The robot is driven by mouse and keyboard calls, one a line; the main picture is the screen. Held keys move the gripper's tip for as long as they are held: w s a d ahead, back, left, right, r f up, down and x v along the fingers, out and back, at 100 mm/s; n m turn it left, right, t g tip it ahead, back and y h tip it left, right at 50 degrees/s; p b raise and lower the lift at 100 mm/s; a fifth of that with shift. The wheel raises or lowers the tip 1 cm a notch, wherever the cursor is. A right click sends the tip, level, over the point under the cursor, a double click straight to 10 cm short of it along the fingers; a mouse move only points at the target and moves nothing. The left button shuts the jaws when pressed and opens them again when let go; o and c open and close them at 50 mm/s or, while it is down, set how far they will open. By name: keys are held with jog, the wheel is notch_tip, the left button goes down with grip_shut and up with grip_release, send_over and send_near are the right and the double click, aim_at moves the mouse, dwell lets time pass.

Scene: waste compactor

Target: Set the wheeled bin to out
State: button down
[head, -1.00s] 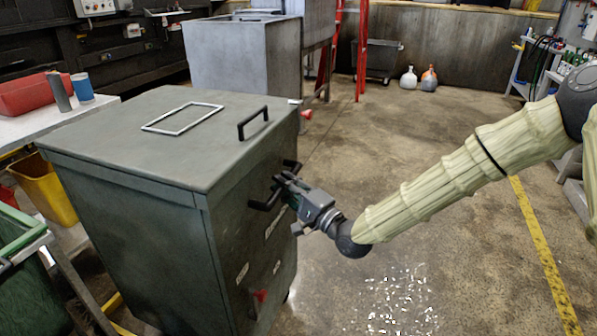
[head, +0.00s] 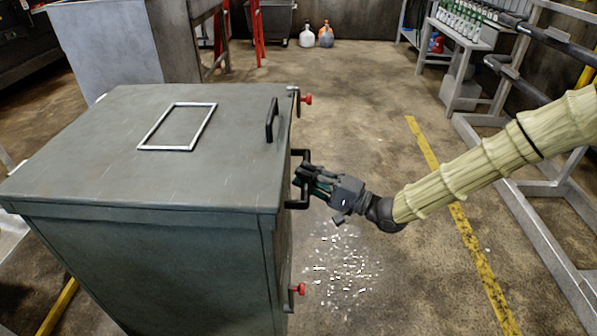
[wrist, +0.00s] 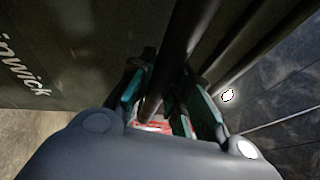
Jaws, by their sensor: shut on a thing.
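In the wrist view the dark handle bar (wrist: 178,65) runs between the green-lined fingers (wrist: 160,112). The bin's wall with pale lettering (wrist: 22,65) fills the upper left there. The bin's wheels are hidden.
Pale scraps (head: 340,265) lie on the floor right of the bin. A yellow floor line (head: 460,220) and a grey metal rack (head: 530,215) are farther right. A grey metal container (head: 110,45) stands behind the bin. The floor between bin and rack is mostly clear.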

jog(key=shift+d+f, duration=0.15)
jog(key=shift+d, duration=0.6)
jog(key=c, duration=1.3)
grip_release()
jog(key=v, duration=1.2)
